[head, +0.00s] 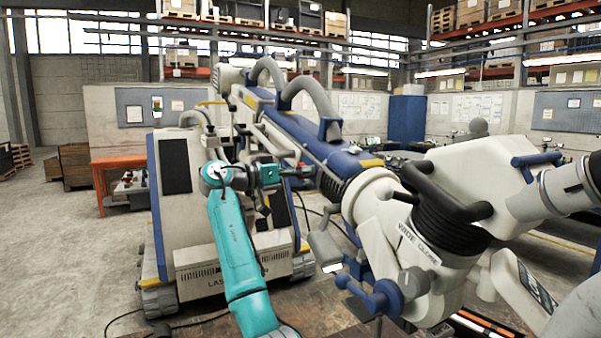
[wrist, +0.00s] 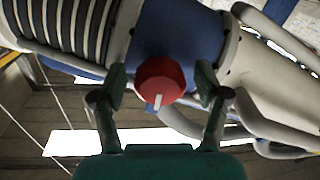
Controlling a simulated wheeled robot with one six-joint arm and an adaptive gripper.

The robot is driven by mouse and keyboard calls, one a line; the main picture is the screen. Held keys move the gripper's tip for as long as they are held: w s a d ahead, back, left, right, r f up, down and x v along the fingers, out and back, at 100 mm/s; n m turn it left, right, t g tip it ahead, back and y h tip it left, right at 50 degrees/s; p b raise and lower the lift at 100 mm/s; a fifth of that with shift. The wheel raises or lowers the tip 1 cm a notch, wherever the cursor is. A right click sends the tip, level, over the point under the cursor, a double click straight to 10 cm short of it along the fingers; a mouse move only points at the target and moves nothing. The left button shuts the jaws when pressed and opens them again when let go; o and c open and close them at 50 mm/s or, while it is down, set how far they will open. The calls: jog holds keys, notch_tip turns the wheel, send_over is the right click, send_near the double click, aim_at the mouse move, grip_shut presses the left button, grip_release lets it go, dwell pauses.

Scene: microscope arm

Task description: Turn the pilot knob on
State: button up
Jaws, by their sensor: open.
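A round red knob (wrist: 160,78) with a white pointer mark shows in the middle of the wrist view. Its mark points toward the bottom of that picture. The knob sits on a blue housing (wrist: 185,35) of the large machine arm. My gripper (wrist: 161,88) is open, with one finger on each side of the knob and a visible gap on both sides. In the head view my gripper (head: 288,172) is beside the machine's blue arm (head: 325,150), and I cannot clearly make out the knob there.
Ribbed hose (wrist: 65,25) and grey pipes (wrist: 270,115) lie close around the knob in the wrist view. In the head view a thick white jointed arm (head: 440,220) stands close on the right. The white machine base (head: 205,225) stands behind my arm.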

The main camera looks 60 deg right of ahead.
jog(key=c, duration=1.2)
jog(key=shift+o, duration=0.2)
jog(key=n, duration=0.8)
jog(key=shift+n, duration=0.3)
jog(key=n, duration=0.9)
